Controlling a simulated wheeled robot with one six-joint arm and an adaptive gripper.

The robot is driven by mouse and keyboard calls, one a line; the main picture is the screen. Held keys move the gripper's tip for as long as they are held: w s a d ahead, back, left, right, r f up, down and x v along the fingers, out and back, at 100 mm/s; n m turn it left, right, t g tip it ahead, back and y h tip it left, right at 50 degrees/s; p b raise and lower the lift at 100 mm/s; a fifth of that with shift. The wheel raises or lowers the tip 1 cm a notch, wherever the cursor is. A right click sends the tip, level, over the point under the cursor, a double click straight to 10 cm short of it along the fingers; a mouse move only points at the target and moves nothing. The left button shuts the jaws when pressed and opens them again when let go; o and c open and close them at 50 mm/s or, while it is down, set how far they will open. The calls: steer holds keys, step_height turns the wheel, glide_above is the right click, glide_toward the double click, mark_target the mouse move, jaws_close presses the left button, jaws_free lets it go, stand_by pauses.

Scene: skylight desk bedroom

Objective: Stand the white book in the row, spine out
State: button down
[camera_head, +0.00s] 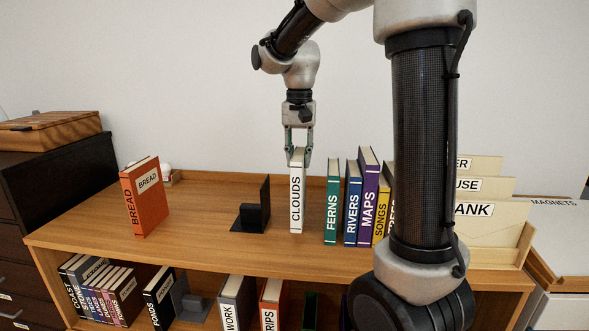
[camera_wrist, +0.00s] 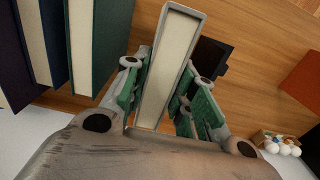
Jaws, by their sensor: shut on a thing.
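The white book (camera_head: 296,195), labelled CLOUDS on its spine, is upright on the upper shelf with the spine facing the head camera. My gripper (camera_head: 298,150) is above it, shut on its top part. In the wrist view the white book (camera_wrist: 170,65) sits between the green finger pads of my gripper (camera_wrist: 160,95). The row stands to its right: the green FERNS book (camera_head: 332,203), blue RIVERS (camera_head: 352,203), purple MAPS (camera_head: 368,198) and yellow SONGS (camera_head: 381,215). A narrow gap separates the white book from FERNS. Whether its base touches the shelf is hard to tell.
A black bookend (camera_head: 255,212) stands just left of the white book. An orange BREAD book (camera_head: 145,198) stands alone farther left. My arm hides the row's right end, near file folders (camera_head: 490,215). The shelf (camera_head: 195,215) between BREAD and the bookend is clear.

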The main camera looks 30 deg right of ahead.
steer(key=shift+f, duration=1.5)
steer(key=c, duration=1.2)
jaws_free()
steer(key=shift+f, duration=0.1)
steer(key=shift+o, duration=0.2)
